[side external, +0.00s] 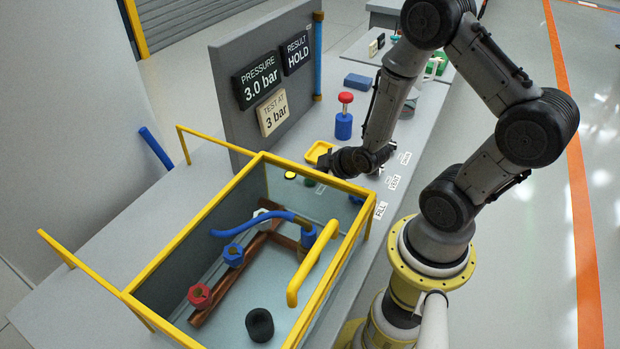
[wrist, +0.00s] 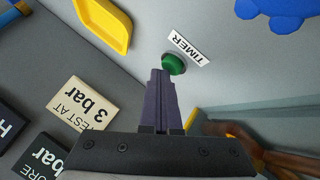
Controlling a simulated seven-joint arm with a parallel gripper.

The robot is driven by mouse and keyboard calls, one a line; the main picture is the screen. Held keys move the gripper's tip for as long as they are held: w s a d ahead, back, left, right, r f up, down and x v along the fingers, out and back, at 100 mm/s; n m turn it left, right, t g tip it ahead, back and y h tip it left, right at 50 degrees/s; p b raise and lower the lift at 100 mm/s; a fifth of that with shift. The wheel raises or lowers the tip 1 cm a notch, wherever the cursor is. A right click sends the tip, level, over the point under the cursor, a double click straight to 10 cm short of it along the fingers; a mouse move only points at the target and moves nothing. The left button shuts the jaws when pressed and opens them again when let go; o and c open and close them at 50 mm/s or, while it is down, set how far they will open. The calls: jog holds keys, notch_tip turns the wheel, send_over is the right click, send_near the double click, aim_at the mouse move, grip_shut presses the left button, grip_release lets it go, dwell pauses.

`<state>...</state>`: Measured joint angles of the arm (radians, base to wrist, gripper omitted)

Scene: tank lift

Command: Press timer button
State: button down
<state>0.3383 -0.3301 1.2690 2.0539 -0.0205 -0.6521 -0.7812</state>
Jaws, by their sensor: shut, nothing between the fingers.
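The green timer button (wrist: 173,64) is round and sits on the grey bench beside a white TIMER label (wrist: 188,47) in the wrist view. My gripper (wrist: 161,74) is shut and empty, with its fingertips right at the near edge of the button in that picture. I cannot tell whether they touch it.
A yellow-framed tank (side external: 205,215) holds pipes, valves and a blue hose. A yellow tray (side external: 318,152) and a blue pump with a red knob (side external: 344,125) stand nearby. A panel shows PRESSURE 3.0 bar (side external: 256,79), RESULT HOLD (side external: 296,53) and TEST AT 3 bar (side external: 273,113).

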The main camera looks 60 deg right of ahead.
jog(key=shift+r, duration=0.8)
jog(key=shift+r, duration=2.55)
jog(key=shift+w+a, duration=0.1)
jog(key=shift+a, duration=0.15)
jog(key=w+a+r+n+t, duration=0.1)
jog(key=w+a+r+t, duration=0.2)
jog(key=r, duration=0.8)
jog(key=s+a+r+m+y, duration=0.15)
jog(key=s+a+r, duration=0.3)
jog(key=r, duration=0.45)
jog(key=s+a+f+m+g, duration=0.1)
jog(key=s+m+g, duration=0.1)
jog(key=s, duration=0.5)
jog(key=s+a+f+m+g+y, duration=0.1)
jog(key=s+a+m+g, duration=0.1)
jog(key=s, duration=0.5)
jog(key=shift+m+g, duration=0.45)
jog(key=shift+g, duration=0.65)
